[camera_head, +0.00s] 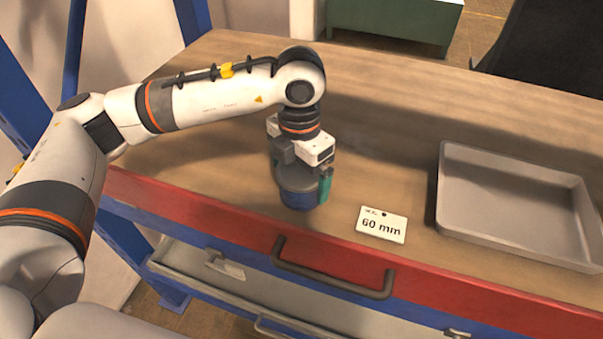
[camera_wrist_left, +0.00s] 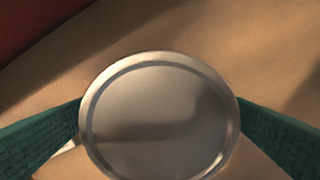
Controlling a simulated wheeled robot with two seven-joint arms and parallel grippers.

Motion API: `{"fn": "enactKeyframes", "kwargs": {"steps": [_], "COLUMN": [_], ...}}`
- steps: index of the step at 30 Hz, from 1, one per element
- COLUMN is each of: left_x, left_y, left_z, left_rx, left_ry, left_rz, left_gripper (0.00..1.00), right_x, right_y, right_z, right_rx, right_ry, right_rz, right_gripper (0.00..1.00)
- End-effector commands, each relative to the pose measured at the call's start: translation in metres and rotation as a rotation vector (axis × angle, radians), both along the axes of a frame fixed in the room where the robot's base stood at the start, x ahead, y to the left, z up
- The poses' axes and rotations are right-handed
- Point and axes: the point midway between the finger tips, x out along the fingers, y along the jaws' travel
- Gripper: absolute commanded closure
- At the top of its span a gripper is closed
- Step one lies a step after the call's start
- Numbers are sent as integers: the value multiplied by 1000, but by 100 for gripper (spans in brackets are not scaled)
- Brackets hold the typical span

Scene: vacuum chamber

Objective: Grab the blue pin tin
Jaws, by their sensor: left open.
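The blue pin tin (camera_head: 298,197) stands upright on the wooden workbench, close to its front edge. In the head view my left gripper (camera_head: 302,188) points down over it, with a green finger on each side of the tin. The gripper body hides part of the tin's top. In the left wrist view the round metal lid of the tin (camera_wrist_left: 160,118) fills the middle, and the two green fingers of my left gripper (camera_wrist_left: 160,122) stand left and right of it. The fingers are open around the tin, close to its rim. My right gripper is not in view.
A white card reading "60 mm" (camera_head: 382,224) lies just right of the tin. A grey metal tray (camera_head: 515,240) sits farther right on the workbench (camera_head: 400,110). A red drawer front with a dark handle (camera_head: 330,283) runs along the front edge. The back of the bench is clear.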

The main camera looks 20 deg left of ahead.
Motion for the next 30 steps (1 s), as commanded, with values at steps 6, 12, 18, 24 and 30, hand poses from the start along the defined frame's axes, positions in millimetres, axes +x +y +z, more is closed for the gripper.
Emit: {"fn": "enactKeyframes", "kwargs": {"steps": [6,12,18,24,30], "left_x": [-1,0,0,0,0], "left_y": [0,0,0,0,0], "left_z": [-22,-24,-24,-24,-18], "left_rx": [0,0,0,-1,-2], "left_ry": [1,-1,-1,-2,-4], "left_rz": [0,0,0,0,0], "left_gripper": [1,1,29,43,43], "right_x": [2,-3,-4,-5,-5], "right_y": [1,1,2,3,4], "right_z": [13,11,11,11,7], "right_rx": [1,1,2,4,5], "right_ry": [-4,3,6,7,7], "right_rz": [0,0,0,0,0], "right_gripper": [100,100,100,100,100]}}
